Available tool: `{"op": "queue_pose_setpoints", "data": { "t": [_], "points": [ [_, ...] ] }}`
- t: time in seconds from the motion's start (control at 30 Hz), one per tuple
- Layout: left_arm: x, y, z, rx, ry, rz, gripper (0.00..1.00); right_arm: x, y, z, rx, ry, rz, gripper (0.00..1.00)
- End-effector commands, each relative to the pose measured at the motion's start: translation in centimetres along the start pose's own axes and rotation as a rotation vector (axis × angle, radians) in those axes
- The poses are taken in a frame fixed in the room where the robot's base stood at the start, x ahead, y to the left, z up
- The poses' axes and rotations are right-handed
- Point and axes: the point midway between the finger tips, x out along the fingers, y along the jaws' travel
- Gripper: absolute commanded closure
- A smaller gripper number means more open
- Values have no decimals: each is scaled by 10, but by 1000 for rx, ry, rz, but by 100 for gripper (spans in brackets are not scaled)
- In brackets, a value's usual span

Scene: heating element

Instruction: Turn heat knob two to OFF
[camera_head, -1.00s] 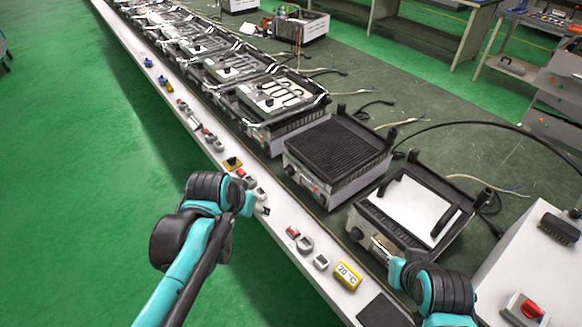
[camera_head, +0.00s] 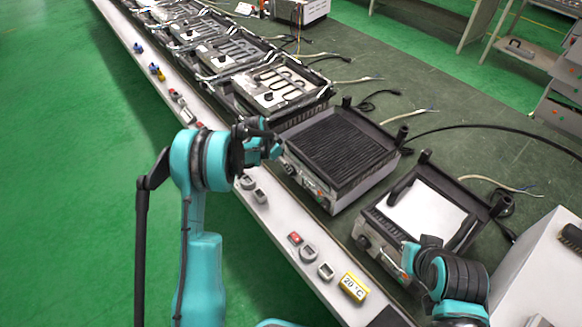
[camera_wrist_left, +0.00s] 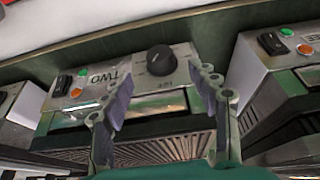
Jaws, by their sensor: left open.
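In the left wrist view, the black round heat knob (camera_wrist_left: 160,60) is on the metal front panel marked TWO (camera_wrist_left: 120,78), which appears upside down. My left gripper (camera_wrist_left: 163,84) is open, its fingers spread to either side of the knob in the picture; nothing is between them, and I cannot tell how far the knob is from the tips. In the head view, my left gripper (camera_head: 270,143) is at the front left of the ribbed grill (camera_head: 340,148); the knob is not clear there. My right arm (camera_head: 450,280) is at the lower right; its fingers are not clear.
Panel TWO also has a black switch (camera_wrist_left: 63,85) and green and orange lights. Neighbouring units stand on both sides. A white-plated unit (camera_head: 422,210) is to the right. A white ledge with a yellow 20 °C display (camera_head: 353,287) and small boxes runs along the front.

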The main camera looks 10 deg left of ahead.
Motion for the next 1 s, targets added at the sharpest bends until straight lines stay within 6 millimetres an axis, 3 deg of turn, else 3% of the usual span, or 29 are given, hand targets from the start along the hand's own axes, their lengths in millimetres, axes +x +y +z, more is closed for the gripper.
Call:
{"op": "queue_pose_setpoints", "data": {
  "t": [0.5, 0.9, 0.93, 1.0],
  "points": [
    [72, -1, 2, 4, 0, 2, 40, 22, 0, 16, 0, 0, 0, 100],
    [81, -1, 1, 4, 0, 2, 40, 23, 0, 17, 0, 0, 0, 100],
    [81, -1, 1, 4, 0, 2, 43, 23, 0, 17, 0, 0, 0, 100],
    [81, -1, 1, 4, 0, 2, 61, 23, 0, 17, 0, 0, 0, 100]
  ]
}}
